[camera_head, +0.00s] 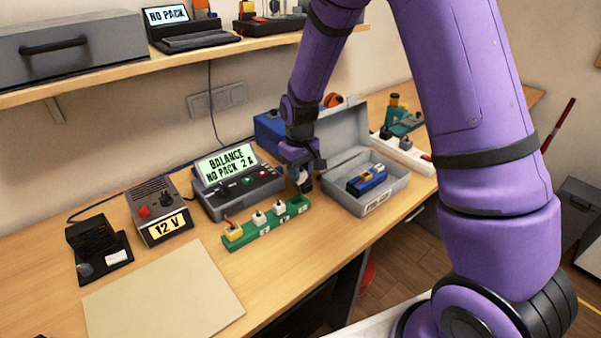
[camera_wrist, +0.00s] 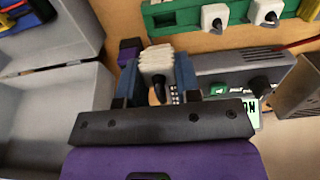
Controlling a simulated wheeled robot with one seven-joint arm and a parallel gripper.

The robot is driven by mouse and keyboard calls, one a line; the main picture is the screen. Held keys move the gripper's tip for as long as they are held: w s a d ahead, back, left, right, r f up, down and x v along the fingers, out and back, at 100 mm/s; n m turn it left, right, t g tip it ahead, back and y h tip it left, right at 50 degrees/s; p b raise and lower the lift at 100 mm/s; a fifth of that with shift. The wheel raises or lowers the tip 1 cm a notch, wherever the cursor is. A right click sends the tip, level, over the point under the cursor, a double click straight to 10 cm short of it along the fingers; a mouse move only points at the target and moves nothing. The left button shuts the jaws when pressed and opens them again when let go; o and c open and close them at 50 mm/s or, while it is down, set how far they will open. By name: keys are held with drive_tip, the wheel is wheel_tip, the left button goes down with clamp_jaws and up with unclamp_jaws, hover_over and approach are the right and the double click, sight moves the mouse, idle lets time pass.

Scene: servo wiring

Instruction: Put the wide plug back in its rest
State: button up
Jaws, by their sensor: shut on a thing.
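My gripper (camera_head: 304,176) is shut on the wide plug, above the desk between the balance charger and the open grey case. In the wrist view the wide plug (camera_wrist: 158,62) is a pale, ribbed block between the blue fingers of my gripper (camera_wrist: 157,82), with a dark part below it. In the head view the plug is mostly hidden by the gripper. The green rest strip (camera_head: 262,232) lies on the desk in front of the charger. Its end nearest the case looks empty, and white plugs (camera_head: 279,208) stand along it. In the wrist view the strip (camera_wrist: 185,17) is apart from the held plug.
The balance charger (camera_head: 238,186) stands behind the strip, reading "BALANCE NO PACK 2 A". The open grey case (camera_head: 345,197) with a blue and yellow item (camera_head: 367,180) is close on the right. A 12 V supply (camera_head: 158,212) and a bare tan mat (camera_head: 160,295) are at left.

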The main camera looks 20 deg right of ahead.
drive_tip(key=shift+w+a, duration=0.15)
drive_tip(key=shift+a, duration=0.25)
drive_tip(key=shift+f, duration=2.85)
drive_tip(key=shift+f, duration=1.4)
drive_tip(key=o, duration=1)
wheel_tip(320, 180, up, 11)
drive_tip(key=shift+f, duration=0.1)
